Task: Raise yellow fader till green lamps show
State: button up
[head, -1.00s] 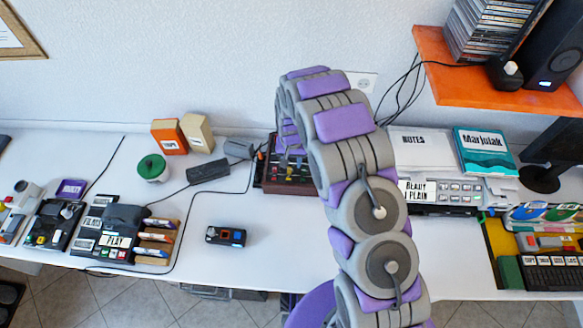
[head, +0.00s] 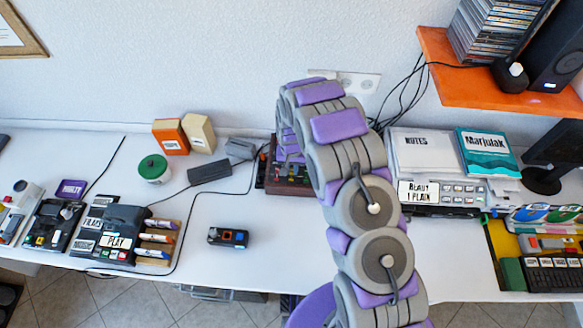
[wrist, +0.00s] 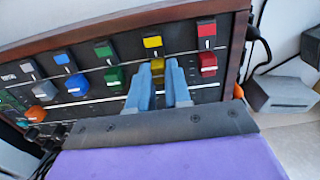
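The dark fader panel in a wooden frame (wrist: 120,30) fills the upper part of the wrist view; in the head view the panel (head: 290,178) is mostly hidden behind my arm. The yellow fader cap (wrist: 157,66) sits below a yellow square marker (wrist: 152,42), roughly level with its neighbours. My gripper (wrist: 159,68) has one blue fingertip on each side of the yellow cap; whether they press on it is unclear. The green cap (wrist: 114,75) is left of the fingers and the red cap (wrist: 208,62) is right. I cannot make out any lit green lamps.
Blue (wrist: 75,85) and orange (wrist: 41,116) caps are farther left on the panel. A grey block (wrist: 283,94) and cables lie beside the panel. A small black device (head: 228,237) stands on the desk, with bare desktop around it.

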jog(key=shift+a, duration=0.1)
jog(key=shift+c, duration=0.7)
grip_shut()
jog(key=shift+w, duration=1.5)
jog(key=o, duration=0.8)
grip_release()
